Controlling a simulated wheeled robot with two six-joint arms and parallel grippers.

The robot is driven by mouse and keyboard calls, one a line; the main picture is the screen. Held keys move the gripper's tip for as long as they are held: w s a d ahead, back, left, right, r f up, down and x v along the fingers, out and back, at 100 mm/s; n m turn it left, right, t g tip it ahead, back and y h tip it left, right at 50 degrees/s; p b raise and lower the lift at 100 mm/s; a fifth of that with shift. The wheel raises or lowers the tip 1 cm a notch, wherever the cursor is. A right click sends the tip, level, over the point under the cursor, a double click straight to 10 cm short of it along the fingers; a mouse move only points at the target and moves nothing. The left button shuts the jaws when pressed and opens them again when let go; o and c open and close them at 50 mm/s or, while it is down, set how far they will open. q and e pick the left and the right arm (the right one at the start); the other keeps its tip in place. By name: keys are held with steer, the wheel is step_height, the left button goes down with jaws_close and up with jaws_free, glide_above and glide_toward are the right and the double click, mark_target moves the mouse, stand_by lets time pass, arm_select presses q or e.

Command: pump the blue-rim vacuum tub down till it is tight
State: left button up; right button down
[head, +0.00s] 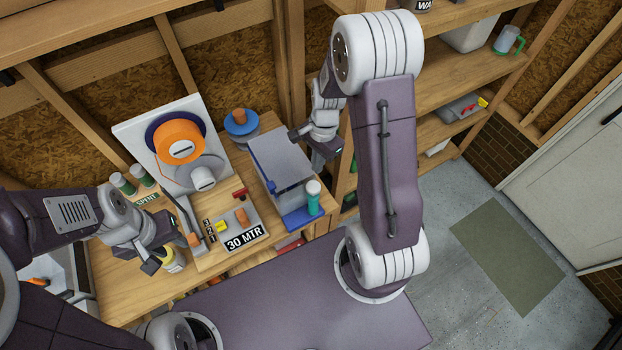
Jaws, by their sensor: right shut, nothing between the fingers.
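A round tub with a blue rim and an orange knob on its lid (240,123) stands at the back of the wooden bench, right of the big orange spool. I cannot tell from here how tightly its lid sits. My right gripper (322,152) is shut and empty, above the right end of the grey flat-topped box and apart from the tub. My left gripper (156,260) is low over the left part of the bench, beside a small white jar with a yellow label (177,260). Its fingers are too small and overlapped to read, and the tub is well away from it.
The orange spool (180,146) stands against a white panel (131,135). A grey box with blue edges (283,156) and a teal, white-topped bottle (313,197) occupy the bench's right side. A tray labelled 30 MTR (244,238) lies in front. Shelves (470,70) are at right.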

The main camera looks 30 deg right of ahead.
mark_target(315, 185)
steer(key=f+b, duration=0.7)
steer(key=shift+s+a, duration=0.2)
steer(key=shift+a, duration=0.15)
